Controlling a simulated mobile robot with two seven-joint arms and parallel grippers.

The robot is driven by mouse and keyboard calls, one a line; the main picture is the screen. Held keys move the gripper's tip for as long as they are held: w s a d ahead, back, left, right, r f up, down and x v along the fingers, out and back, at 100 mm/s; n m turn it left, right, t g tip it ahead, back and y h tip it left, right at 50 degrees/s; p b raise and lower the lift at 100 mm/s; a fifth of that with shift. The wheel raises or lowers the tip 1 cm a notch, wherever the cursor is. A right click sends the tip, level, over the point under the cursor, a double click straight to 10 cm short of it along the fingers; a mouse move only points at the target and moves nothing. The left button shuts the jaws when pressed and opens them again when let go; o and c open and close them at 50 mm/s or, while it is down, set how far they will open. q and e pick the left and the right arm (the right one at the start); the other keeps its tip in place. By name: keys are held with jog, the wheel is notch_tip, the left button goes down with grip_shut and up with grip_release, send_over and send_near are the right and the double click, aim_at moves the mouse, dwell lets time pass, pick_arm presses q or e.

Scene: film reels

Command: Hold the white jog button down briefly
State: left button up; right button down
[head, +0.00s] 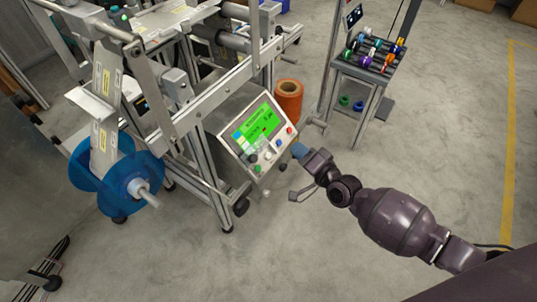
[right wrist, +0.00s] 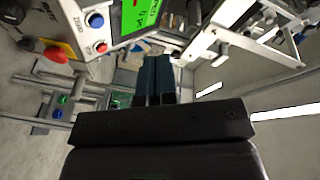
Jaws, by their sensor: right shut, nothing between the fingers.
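The machine's control panel (head: 258,135) has a lit green screen and a row of small coloured buttons along its lower right edge. A small pale button (head: 268,155) in that row looks like the white jog button; its label is too small to read. My right gripper (head: 299,149) is shut and empty, just right of the panel near the red and blue buttons, and appears apart from the white one. In the right wrist view its dark blue fingers (right wrist: 153,80) are together. There a blue button (right wrist: 95,20) and a red button (right wrist: 101,47) show at upper left. My left gripper is out of view.
A blue film reel (head: 90,165) hangs on the machine's left side. An orange roll (head: 289,98) stands behind the panel. A rack of coloured rolls (head: 370,62) stands at the upper right. The floor at right is clear.

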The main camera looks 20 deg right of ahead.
aim_at(268, 156)
pick_arm(q)
jog(key=b, duration=0.2)
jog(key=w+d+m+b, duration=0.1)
jog(key=b, duration=0.1)
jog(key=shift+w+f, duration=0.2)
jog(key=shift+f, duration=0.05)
pick_arm(e)
jog(key=w+a+f, duration=0.1)
jog(key=f, duration=0.1)
jog(key=w+a+f, duration=0.1)
jog(key=w+f, duration=0.1)
jog(key=w+a+f, duration=0.1)
jog(key=w+f, duration=0.1)
jog(key=shift+a+f, duration=0.15)
jog(key=shift+a, duration=0.25)
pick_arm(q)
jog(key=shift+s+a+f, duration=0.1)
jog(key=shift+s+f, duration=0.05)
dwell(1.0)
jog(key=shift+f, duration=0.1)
pick_arm(e)
jog(key=shift+f, duration=0.1)
jog(key=shift+a+f+b, duration=0.1)
jog(key=shift+f+b, duration=0.05)
jog(key=shift+b, duration=0.15)
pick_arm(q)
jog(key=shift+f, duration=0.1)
pick_arm(e)
jog(key=shift+w+a+f, duration=0.1)
jog(key=shift+w, duration=0.1)
